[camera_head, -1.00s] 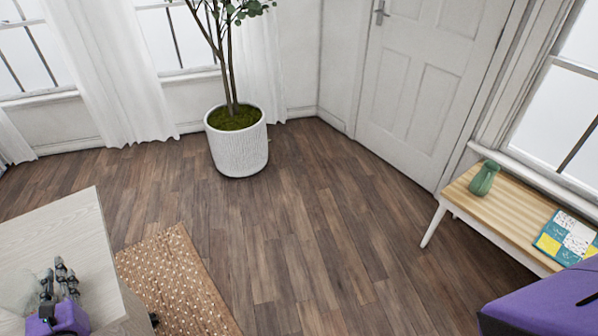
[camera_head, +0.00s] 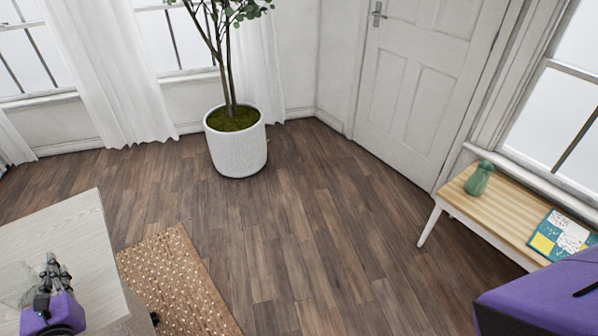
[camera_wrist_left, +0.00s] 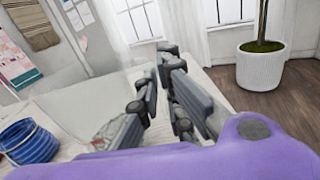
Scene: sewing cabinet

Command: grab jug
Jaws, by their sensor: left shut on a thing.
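A clear glass jug (camera_head: 14,287) stands on the pale wooden table top (camera_head: 70,225) at the lower left of the head view. In the left wrist view the see-through jug (camera_wrist_left: 75,100) shows faintly, left of the fingers. My left gripper (camera_head: 55,272) is at the jug's right side, its grey fingers close together and shut on it. In the left wrist view the gripper (camera_wrist_left: 157,75) reaches forward from the purple wrist. The jug's exact outline and handle are hard to make out. My right gripper is out of view.
A blue coil (camera_wrist_left: 28,142) lies on the table at left in the wrist view. A potted plant (camera_head: 237,150) stands by the far wall. A bench (camera_head: 500,215) at right holds a green vase (camera_head: 479,180). A patterned rug (camera_head: 175,285) lies beside the table; the floor beyond is clear.

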